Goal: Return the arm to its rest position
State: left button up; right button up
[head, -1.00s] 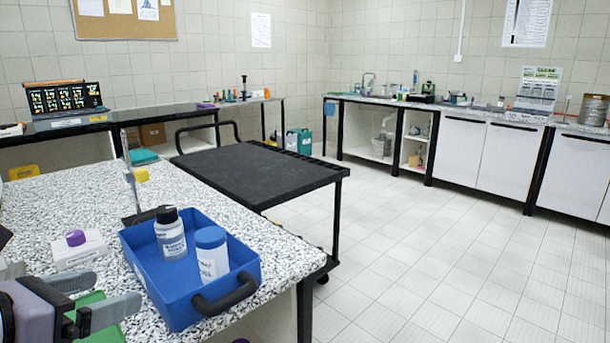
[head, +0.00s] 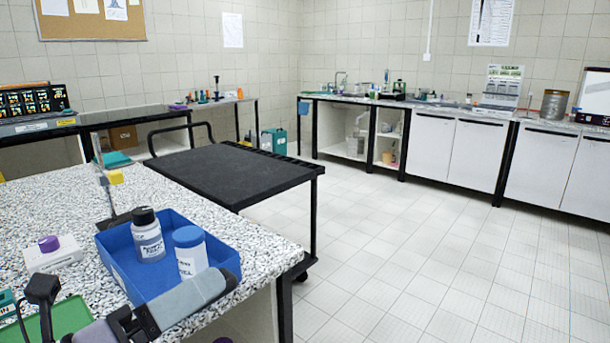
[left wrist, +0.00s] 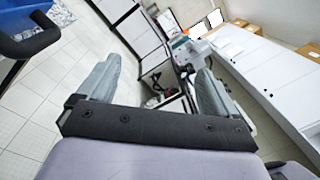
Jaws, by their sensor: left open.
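My left gripper (head: 205,295) is in the lower left of the head view, in front of the blue tray, with one grey finger reaching right across the tray's near side. In the left wrist view, its two fingers (left wrist: 155,90) stand wide apart with nothing between them. The blue tray (head: 118,258) sits on the speckled bench and holds a black-capped bottle (head: 147,236) and a blue-capped jar (head: 190,252). My right gripper is not in view.
A white box (head: 53,256) with a purple piece and a green tray (head: 68,318) are on the bench. A black cart (head: 235,175) stands behind. The tiled floor at right is clear.

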pick_arm(q)
jog(key=s+d+r+n+t+h, duration=0.1)
jog(key=s+d+r+n+h, duration=0.1)
jog(key=d+r, duration=0.25)
jog(key=w+a+f+n+y, duration=0.4)
jog(key=f+n, duration=0.4)
jog(key=f, duration=0.4)
jog(key=w+a+f+n+y, duration=0.1)
jog(key=a+f+n+y, duration=0.45)
jog(key=f, duration=0.65)
jog(key=s+a+f+n+g+y, duration=0.25)
jog(key=s+a+f+n, duration=0.4)
jog(key=f, duration=0.45)
jog(key=s+a+f+n+g+y, duration=0.1)
jog(key=s+a+f+n+g, duration=0.2)
jog(key=s+a+f+n, duration=0.6)
jog(key=w+d+r+n+p, duration=0.1)
jog(key=d+p, duration=0.1)
jog(key=d, duration=0.4)
jog(key=w+d+r+n+p, duration=0.1)
jog(key=d+r+p, duration=0.1)
jog(key=d, duration=0.5)
jog(key=shift+w+t, duration=0.35)
jog(key=shift+w, duration=0.05)
